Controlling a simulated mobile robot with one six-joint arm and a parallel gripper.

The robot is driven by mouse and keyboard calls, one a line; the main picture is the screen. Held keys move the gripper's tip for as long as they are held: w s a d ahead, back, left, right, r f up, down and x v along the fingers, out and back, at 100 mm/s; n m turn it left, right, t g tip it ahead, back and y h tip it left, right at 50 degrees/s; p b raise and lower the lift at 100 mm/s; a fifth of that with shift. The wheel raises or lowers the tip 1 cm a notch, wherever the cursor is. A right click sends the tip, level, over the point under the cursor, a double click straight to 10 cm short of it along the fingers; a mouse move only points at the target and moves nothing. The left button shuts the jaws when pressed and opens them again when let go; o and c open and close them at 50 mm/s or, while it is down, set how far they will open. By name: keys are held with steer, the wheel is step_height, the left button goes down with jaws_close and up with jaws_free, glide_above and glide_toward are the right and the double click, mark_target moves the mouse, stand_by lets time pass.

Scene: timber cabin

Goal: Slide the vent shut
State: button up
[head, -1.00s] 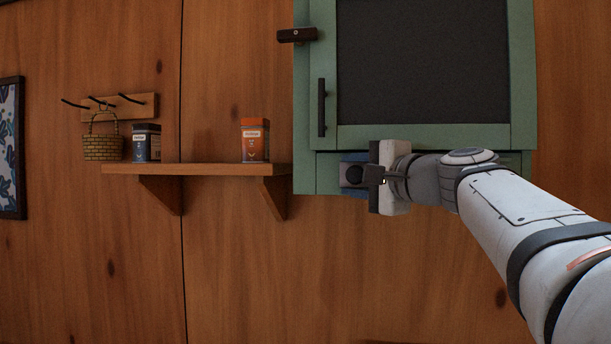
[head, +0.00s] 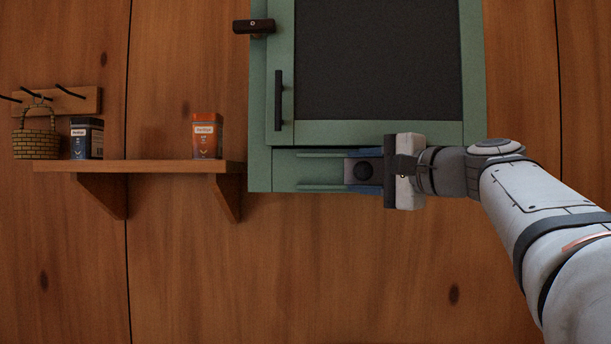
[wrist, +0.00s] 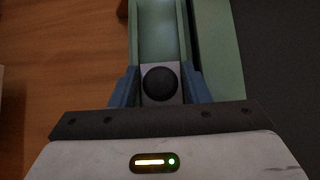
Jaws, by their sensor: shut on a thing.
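The vent is a low green track (head: 312,170) along the bottom of a green cabinet, with two thin horizontal rails. Its slider is a small grey plate (wrist: 149,98) with a round dark knob (head: 363,171). The knob shows in the wrist view (wrist: 160,80) too. My gripper (head: 362,169) is shut on the knob, with a blue finger on each side of it. The knob stands around the middle of the cabinet's width. The track left of the knob is bare; the part to its right is hidden behind my gripper and wrist.
A wooden shelf (head: 140,166) with two tins and a basket is to the left. The wall below is clear.

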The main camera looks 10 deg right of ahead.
steer(key=shift+d, duration=0.15)
steer(key=o, duration=0.9)
steer(key=shift+o, duration=1.1)
steer(key=shift+d, duration=0.35)
steer(key=shift+a, duration=0.3)
steer(key=shift+s+d, duration=0.4)
steer(key=b+v, duration=0.1)
steer(key=v, duration=0.6)
steer(key=shift+a, duration=0.15)
